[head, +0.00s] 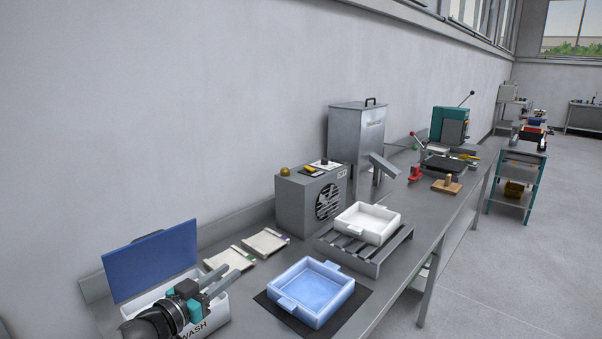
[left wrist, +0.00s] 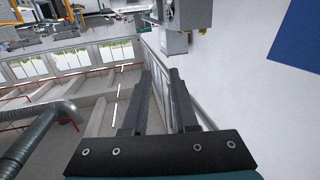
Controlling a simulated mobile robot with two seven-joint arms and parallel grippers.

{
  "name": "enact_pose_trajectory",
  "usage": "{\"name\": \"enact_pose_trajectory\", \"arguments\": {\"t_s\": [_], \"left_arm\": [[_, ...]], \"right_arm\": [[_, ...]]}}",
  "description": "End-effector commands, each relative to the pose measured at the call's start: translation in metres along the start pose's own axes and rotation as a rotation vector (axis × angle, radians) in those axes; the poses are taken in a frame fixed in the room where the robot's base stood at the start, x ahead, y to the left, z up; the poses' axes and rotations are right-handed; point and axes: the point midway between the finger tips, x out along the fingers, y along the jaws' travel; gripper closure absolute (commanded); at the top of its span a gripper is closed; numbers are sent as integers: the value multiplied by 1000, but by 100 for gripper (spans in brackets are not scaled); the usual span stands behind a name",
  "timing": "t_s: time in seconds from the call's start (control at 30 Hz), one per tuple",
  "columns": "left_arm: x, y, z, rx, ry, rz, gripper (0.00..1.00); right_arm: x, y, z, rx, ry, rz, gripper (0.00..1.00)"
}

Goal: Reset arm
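My left gripper (head: 231,273) comes in at the lower left of the head view, over a white bin marked "WASH" (head: 213,318). Its two grey fingers are apart with nothing between them. In the left wrist view the gripper (left wrist: 161,78) shows two separate fingers with an empty gap. My right gripper is in neither view.
A blue tray (head: 330,276) sits on a dark mat, and a white tray (head: 362,222) on a slatted rack (head: 345,248). A blue panel (head: 152,260) stands behind the bin. A grey fan box (head: 297,205) is farther back. Open floor (head: 500,270) lies to the right.

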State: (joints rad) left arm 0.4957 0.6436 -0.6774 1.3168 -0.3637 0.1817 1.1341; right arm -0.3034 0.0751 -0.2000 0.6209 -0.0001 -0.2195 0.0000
Motion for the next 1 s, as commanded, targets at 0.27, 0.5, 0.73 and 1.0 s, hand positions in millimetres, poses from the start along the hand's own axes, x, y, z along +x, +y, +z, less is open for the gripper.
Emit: {"name": "enact_pose_trajectory", "arguments": {"t_s": [0.27,0.5,0.73,1.0], "left_arm": [[-35,60,56,-66,-166,-247,73],[-110,100,104,-123,-469,-391,73],[-201,139,136,-166,-800,-412,73],[-276,173,146,-193,-1046,-360,73]], "right_arm": [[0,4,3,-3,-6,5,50],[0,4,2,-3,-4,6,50],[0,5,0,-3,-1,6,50],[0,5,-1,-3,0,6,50]]}}
